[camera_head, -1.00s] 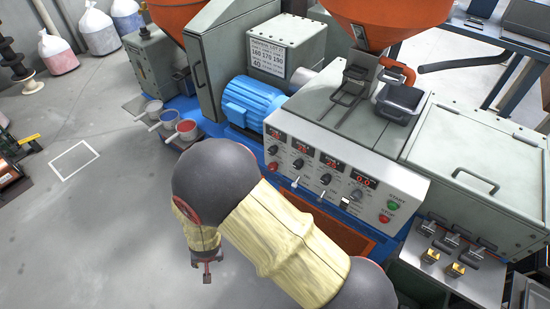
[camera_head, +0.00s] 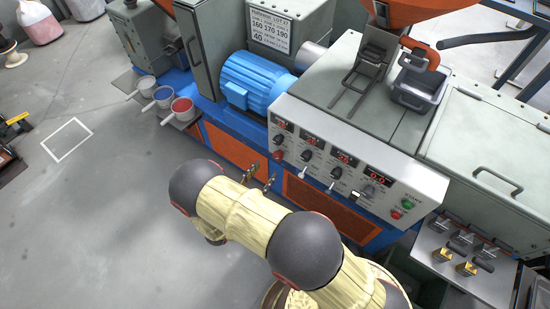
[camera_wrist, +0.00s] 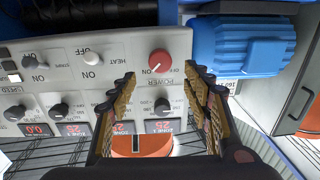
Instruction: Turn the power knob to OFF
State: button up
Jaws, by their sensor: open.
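The red power knob (camera_wrist: 159,61) is on the pale control panel (camera_wrist: 60,75), which appears upside down in the wrist view. A small light mark on the knob points toward the lower left in that view, seemingly to the ON side. The knob also shows in the head view (camera_head: 278,155), at the panel's lower left corner. My gripper (camera_wrist: 157,78) is open and empty, with a fingertip to each side of the knob in the picture. Contact is not visible. In the head view my gripper (camera_head: 261,176) is just below and left of the knob.
A blue motor (camera_head: 258,82) stands beside the panel. Small buckets (camera_head: 182,105) are at the left.

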aim_at(276, 158)
jog(key=b+x, duration=0.1)
jog(key=x, duration=0.6)
jog(key=shift+w+d+b, duration=0.1)
jog(key=shift+w+b, duration=0.05)
jog(key=shift+b, duration=0.2)
jog(key=shift+c, duration=0.2)
jog(key=c, duration=1.1)
